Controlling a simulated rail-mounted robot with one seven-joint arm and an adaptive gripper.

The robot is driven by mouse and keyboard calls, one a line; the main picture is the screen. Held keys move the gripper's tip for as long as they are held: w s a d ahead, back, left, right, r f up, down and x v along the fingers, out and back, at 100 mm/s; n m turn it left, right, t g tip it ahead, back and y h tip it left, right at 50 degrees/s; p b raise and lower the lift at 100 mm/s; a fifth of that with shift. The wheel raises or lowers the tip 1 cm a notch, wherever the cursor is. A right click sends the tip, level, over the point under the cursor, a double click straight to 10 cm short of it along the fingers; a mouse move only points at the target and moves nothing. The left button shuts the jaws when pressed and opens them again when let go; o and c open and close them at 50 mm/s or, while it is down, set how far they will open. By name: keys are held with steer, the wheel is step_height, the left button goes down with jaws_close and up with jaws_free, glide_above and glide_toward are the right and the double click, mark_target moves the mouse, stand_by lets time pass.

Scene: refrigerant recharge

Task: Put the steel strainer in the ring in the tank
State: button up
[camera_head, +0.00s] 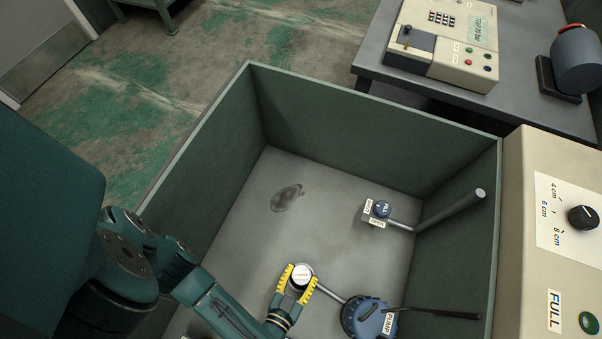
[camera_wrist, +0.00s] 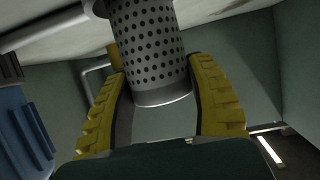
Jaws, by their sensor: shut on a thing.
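The steel strainer (camera_wrist: 147,45) is an upright perforated cylinder with a plain band at one end. In the head view only its pale round cap (camera_head: 301,274) shows. My gripper (camera_head: 298,283) is low in the tank (camera_head: 310,125), with its yellow fingers (camera_wrist: 160,95) on either side of the strainer, shut on it. A grey ring (camera_wrist: 101,9) shows in part at the strainer's far end in the wrist view. The strainer appears to be at or in this ring, but how deep it sits is hidden. A thin bar runs from there to the blue pump (camera_head: 366,318).
The pump, also in the wrist view (camera_wrist: 22,125), stands close to my gripper. Tank walls surround my arm. The back-left floor, with a dark stain (camera_head: 287,197), is clear.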

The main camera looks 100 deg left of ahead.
steer(key=o, duration=1.2)
steer(key=p+v, duration=0.7)
steer(key=v, duration=0.5)
steer(key=shift+r, duration=0.15)
